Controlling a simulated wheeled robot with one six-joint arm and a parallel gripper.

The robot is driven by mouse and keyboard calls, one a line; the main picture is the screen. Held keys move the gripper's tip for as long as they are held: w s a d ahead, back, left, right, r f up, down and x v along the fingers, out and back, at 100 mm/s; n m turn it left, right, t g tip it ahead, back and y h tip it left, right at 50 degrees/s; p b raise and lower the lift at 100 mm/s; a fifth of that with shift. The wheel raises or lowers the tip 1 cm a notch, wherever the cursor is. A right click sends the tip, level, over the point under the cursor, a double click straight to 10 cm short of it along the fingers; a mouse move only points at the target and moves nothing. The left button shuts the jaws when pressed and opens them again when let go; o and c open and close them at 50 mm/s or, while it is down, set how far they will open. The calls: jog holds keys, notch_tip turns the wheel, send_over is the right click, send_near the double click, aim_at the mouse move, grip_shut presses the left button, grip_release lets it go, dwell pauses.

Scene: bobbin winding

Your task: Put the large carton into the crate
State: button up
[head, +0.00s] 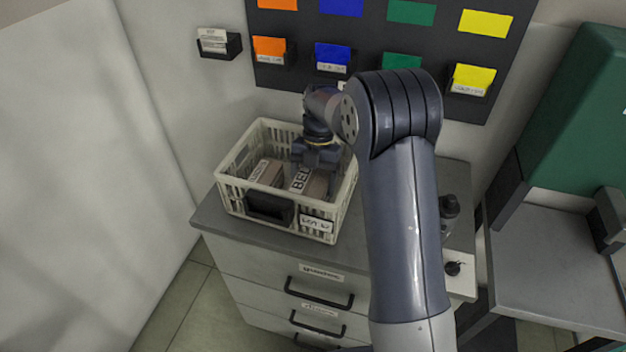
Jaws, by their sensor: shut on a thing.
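The crate (231,196) is cream-coloured plastic with slotted walls, a dark front handle and a label. It stands on the grey top of a drawer cabinet. My gripper (316,170) reaches down inside it, at the right half, and is shut on a brown carton (317,187) with a white label reading "BEL". I take this to be the large carton. Another brown carton (268,174) with a white label sits in the left half of the crate, beside the held one. The fingertips and the carton's underside are hidden, so I cannot tell whether it touches the crate floor.
The cabinet top (215,213) shows a narrow free strip around the crate. My arm covers its right part, where a dark knob-like object (450,207) stands. A dark board (301,46) with coloured cards hangs behind. A green machine (580,120) is at right.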

jog(key=o, duration=1.4)
jog(key=shift+r+p, duration=0.45)
jog(key=shift+r, duration=0.1)
jog(key=b+v, duration=0.1)
jog(key=v, duration=1.1)
jog(key=shift+s+r, duration=0.1)
jog(key=x, duration=1.3)
jog(key=shift+f, duration=0.25)
jog(key=shift+r+p, duration=0.3)
jog(key=shift+r, duration=0.1)
